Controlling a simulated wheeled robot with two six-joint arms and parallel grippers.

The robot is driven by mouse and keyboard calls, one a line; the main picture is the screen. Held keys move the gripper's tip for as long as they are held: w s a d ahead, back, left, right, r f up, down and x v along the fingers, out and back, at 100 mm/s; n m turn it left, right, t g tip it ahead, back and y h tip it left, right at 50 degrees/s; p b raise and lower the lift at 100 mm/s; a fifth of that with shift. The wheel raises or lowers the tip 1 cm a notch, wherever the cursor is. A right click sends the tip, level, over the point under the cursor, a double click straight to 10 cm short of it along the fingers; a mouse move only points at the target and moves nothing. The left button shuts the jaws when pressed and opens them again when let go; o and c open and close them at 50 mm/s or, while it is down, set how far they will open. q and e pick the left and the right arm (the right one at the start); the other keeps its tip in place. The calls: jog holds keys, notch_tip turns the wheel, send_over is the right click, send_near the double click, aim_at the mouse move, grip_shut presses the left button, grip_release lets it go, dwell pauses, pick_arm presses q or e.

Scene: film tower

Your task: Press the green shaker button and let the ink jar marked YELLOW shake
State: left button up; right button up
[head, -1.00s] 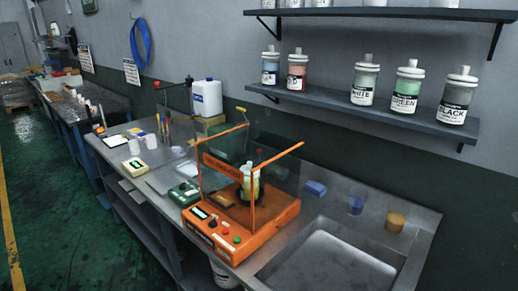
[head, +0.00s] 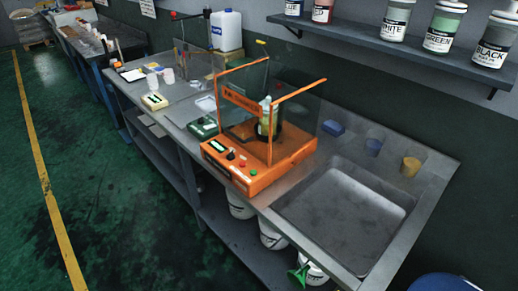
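The orange shaker (head: 240,179) stands on the steel bench beside the sink, with clear panels in an orange frame around its platform. A jar with pale yellowish contents (head: 269,118) stands upright inside, behind the clear panel. Its label is too small to read, and I cannot tell whether it is moving. On the shaker's front panel are a small display, a black knob (head: 231,155), a red button (head: 242,163) and, at the right, the green button (head: 253,172). Neither of my grippers is in view.
A sink (head: 344,212) lies right of the shaker. A green device (head: 203,128) is left. White buckets (head: 272,236) stand below. The green floor in front is clear.

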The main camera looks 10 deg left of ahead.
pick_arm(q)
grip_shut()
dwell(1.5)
